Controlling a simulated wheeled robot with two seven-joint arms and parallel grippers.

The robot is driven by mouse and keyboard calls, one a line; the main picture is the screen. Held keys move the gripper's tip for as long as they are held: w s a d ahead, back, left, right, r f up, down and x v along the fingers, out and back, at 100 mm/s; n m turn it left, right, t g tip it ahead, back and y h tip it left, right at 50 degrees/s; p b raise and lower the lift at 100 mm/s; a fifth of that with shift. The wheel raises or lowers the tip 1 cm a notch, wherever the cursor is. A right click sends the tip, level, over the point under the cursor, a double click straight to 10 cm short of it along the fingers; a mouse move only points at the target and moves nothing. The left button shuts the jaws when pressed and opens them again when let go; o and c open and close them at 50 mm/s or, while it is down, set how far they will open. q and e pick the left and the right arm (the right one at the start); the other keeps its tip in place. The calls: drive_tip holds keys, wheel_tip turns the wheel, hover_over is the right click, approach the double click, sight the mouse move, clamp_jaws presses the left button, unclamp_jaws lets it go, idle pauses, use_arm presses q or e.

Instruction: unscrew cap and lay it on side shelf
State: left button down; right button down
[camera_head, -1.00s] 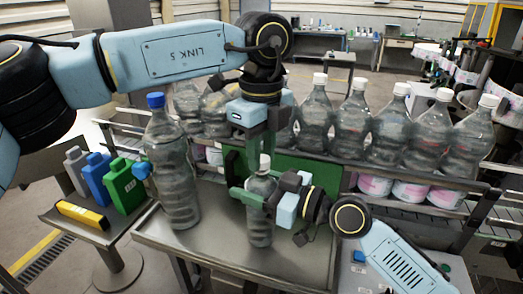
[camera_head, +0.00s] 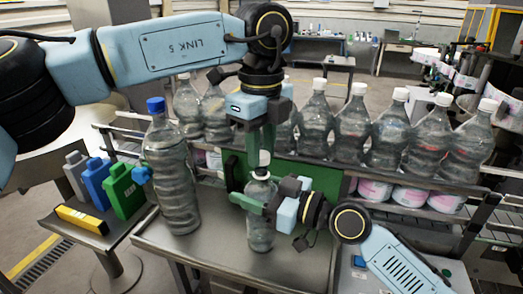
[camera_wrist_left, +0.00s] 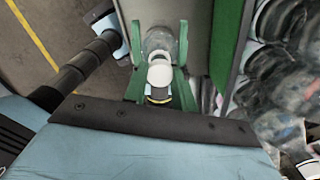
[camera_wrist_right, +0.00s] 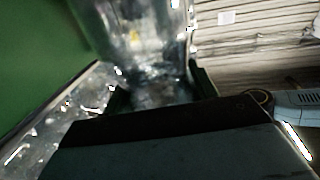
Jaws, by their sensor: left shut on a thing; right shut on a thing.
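My right gripper (camera_head: 257,203) comes in from the right and is shut around the bottle's upper body. The bottle also fills much of the right wrist view (camera_wrist_right: 145,45), blurred. My left gripper (camera_head: 262,150) points down from above and is shut on the cap. In the left wrist view the cap (camera_wrist_left: 160,75) sits between the green fingers. A side shelf (camera_head: 85,233) stands at the left, holding several containers.
A tall bottle with a blue cap (camera_head: 172,180) stands on the metal table (camera_head: 215,255), left of the small bottle. Grey, blue and green jugs (camera_head: 124,190) and a yellow box (camera_head: 82,219) occupy the side shelf. A row of bottles (camera_head: 385,135) lines the rack behind.

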use_arm(q)
drive_tip(key=shift+r, duration=0.2)
drive_tip(key=shift+r, duration=1.9)
use_arm(e)
drive_tip(key=shift+c, duration=1.9)
unclamp_jaws()
